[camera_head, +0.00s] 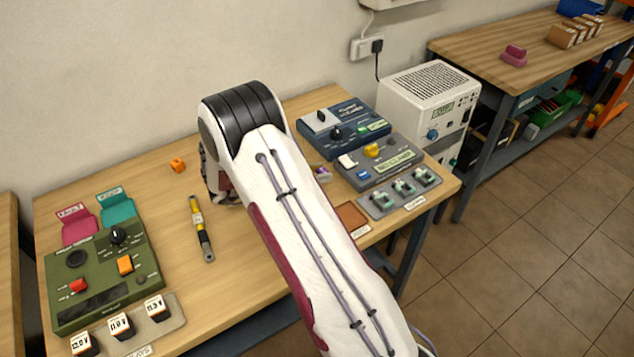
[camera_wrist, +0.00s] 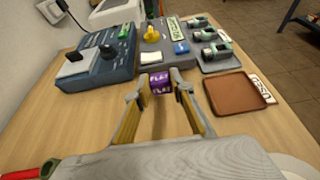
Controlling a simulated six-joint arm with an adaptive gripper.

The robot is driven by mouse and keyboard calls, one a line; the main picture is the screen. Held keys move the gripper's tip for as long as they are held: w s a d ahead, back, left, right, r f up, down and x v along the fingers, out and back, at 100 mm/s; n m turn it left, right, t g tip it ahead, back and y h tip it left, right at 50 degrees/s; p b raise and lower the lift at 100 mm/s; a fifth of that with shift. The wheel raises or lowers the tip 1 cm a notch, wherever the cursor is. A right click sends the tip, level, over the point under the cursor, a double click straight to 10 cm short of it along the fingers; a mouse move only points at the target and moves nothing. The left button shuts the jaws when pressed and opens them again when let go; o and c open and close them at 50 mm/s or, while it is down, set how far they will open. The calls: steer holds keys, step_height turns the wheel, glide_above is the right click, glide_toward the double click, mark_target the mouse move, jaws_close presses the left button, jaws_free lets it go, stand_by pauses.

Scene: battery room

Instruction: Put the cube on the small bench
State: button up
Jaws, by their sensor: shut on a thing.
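My gripper (camera_wrist: 160,88) is shut on a small purple block with white lettering like "FLAT" (camera_wrist: 161,82), held between the fingertips in front of the grey tester. The block also shows in the head view (camera_head: 322,174), just right of my arm, which hides most of the gripper. I cannot tell whether the block is a true cube. A wooden bench top (camera_head: 8,240) shows at the left edge; another bench (camera_head: 500,75) stands at the right, holding a pink piece and cardboard boxes.
A brown pad (camera_wrist: 236,93) labelled "USED" lies right of the block. The blue device (camera_head: 343,126), grey tester (camera_head: 380,164) and cell tray (camera_head: 400,194) crowd the bench's right end. A green tester (camera_head: 100,275) and a yellow-black probe (camera_head: 201,228) lie left.

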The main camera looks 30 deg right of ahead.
steer(key=shift+f, duration=1.85)
steer(key=shift+f, duration=0.1)
steer(key=o, duration=0.9)
steer(key=shift+a+r, duration=0.1)
steer(key=shift+r, duration=0.1)
steer(key=v, duration=1.1)
steer(key=shift+a+r, duration=0.1)
steer(key=shift+a, duration=0.3)
